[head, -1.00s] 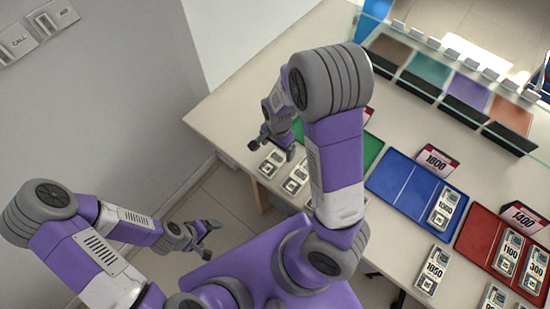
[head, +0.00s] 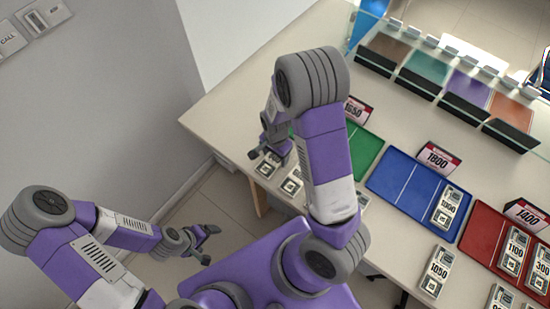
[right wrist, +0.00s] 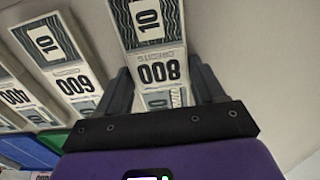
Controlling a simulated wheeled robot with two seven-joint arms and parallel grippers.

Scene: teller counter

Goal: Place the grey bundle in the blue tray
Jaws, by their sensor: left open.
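In the right wrist view a grey bundle marked 800 (right wrist: 158,68) lies between the two fingers of my right gripper (right wrist: 161,80), with a visible gap on each side. In the head view my right gripper (head: 267,158) is open, low over the near left of the counter by the grey bundles. One bundle (head: 266,169) shows just below its fingers. The blue tray (head: 392,186) is right of my right arm and holds a bundle marked 1080 (head: 446,208) on its right half. My left gripper (head: 207,243) is open and empty, away from the counter.
Bundles marked 600 (right wrist: 65,68) and 400 (right wrist: 22,95) lie beside the 800 one. A green tray (head: 366,153) is left of the blue tray. A red tray (head: 482,232) with bundles is to its right. A sign marked 1800 (head: 438,158) stands behind the blue tray.

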